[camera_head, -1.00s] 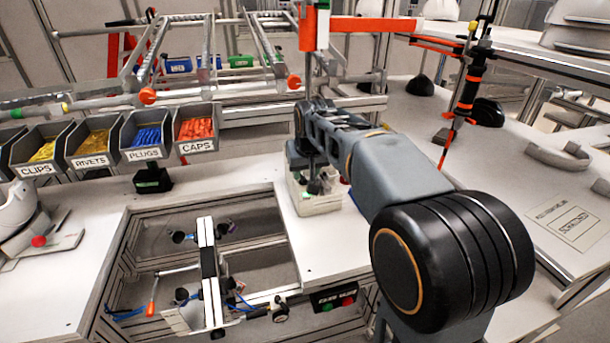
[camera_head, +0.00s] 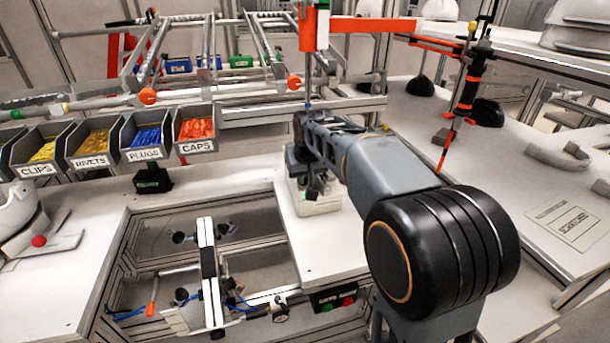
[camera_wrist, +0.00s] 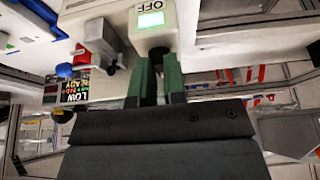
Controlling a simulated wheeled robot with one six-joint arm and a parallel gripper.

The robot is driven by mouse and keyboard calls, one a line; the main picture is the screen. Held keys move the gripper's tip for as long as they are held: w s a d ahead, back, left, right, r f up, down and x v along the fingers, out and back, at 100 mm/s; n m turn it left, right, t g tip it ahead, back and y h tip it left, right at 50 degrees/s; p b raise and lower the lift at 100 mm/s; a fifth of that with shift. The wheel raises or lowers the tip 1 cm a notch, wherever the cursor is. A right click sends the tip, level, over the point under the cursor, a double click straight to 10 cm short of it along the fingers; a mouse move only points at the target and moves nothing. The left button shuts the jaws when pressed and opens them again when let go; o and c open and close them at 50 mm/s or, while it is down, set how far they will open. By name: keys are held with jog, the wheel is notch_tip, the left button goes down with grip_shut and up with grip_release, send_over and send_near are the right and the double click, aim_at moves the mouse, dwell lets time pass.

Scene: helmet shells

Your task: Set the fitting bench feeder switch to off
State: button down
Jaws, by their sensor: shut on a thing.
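The feeder switch unit is a pale box (camera_wrist: 120,25) at the top of the wrist view. It carries an OFF label and a lit green window (camera_wrist: 152,19). A dark part, the switch handle (camera_wrist: 158,52), shows just below the window, between the green fingers of my gripper (camera_wrist: 158,75). The fingers are shut on it, and they hide most of its shape. In the head view, the pale box (camera_head: 322,200) stands on the bench beyond my arm, partly covered by my gripper (camera_head: 314,185). The switch position cannot be read there.
In the wrist view, a small sign (camera_wrist: 80,90) and a blue knob (camera_wrist: 64,70) sit left of my fingers. In the head view, labelled bins (camera_head: 150,140) stand left, an open frame (camera_head: 208,270) lies in front, and an orange-banded post (camera_head: 466,95) stands right.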

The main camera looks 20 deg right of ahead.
dwell(0.4)
jog(key=m, duration=0.1)
jog(key=m+h, duration=0.1)
jog(key=m, duration=0.2)
jog(key=shift+a+h, duration=0.25)
jog(key=shift+h, duration=0.05)
jog(key=m, duration=0.2)
jog(key=m+g+h, duration=0.1)
jog(key=m, duration=0.1)
jog(key=shift+w+a+m+h, duration=0.2)
jog(key=shift+m+h, duration=0.1)
jog(key=shift+m, duration=0.1)
jog(key=m+g, duration=0.1)
jog(key=m, duration=0.1)
jog(key=m+h, duration=0.1)
jog(key=m, duration=0.1)
jog(key=shift+w+g+p, duration=0.15)
jog(key=shift+g+p, duration=0.25)
jog(key=shift+w+a+m+g+p, duration=0.1)
jog(key=shift+m+g+p, duration=0.3)
jog(key=shift+m, duration=0.85)
jog(key=shift+w+m+g+p, duration=0.1)
jog(key=shift+m+g+p, duration=0.3)
jog(key=shift+m, duration=0.85)
jog(key=c, duration=1.2)
grip_release()
